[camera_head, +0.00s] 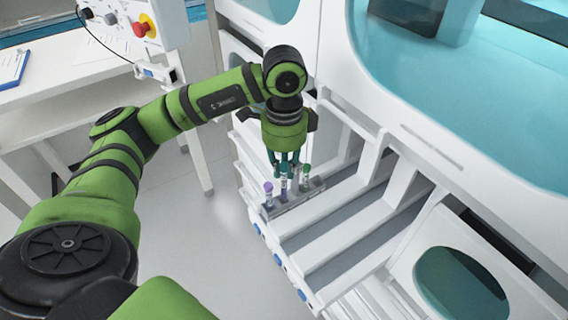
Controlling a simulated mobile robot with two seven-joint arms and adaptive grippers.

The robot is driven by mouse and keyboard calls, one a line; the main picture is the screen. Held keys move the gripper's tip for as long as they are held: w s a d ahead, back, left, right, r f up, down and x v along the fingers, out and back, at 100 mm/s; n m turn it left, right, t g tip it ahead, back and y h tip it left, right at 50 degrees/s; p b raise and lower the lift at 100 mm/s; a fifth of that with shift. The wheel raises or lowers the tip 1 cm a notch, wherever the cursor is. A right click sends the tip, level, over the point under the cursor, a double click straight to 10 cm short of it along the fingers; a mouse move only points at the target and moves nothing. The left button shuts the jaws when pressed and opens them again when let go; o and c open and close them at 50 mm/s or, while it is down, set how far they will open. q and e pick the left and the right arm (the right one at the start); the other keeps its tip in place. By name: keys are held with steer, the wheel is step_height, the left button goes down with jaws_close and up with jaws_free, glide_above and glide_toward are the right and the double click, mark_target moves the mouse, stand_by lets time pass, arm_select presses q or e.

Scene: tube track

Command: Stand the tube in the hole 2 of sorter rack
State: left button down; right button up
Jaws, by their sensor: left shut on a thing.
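My left gripper (285,166) points down and is shut on a tube (284,183) with a pale label and a purple tint near its top. The held tube is upright, at or just over the small grey sorter rack (293,207). Whether its lower end is inside a hole cannot be told. A purple-capped tube (268,192) stands in the rack to the left of the held tube. A green-capped tube (305,177) stands to the right of it. The fingers partly cover the held tube's top. The hole numbers cannot be read. My right gripper is not in view.
The rack sits at the far left end of white machine lanes (345,245) with raised dividers. A white machine housing with a large window (470,90) rises at the right. A white table (70,85) with a clipboard (12,66) and a control box with a red button (144,26) stand at the left.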

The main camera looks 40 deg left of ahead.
arm_select(q)
steer(key=shift+f, duration=0.2)
steer(key=shift+f+b, duration=0.4)
steer(key=shift+b, duration=0.05)
steer(key=shift+f, duration=0.1)
steer(key=shift+f+b, duration=0.5)
steer(key=shift+f, duration=0.05)
steer(key=c, duration=1.1)
jaws_free()
steer(key=shift+r, duration=0.1)
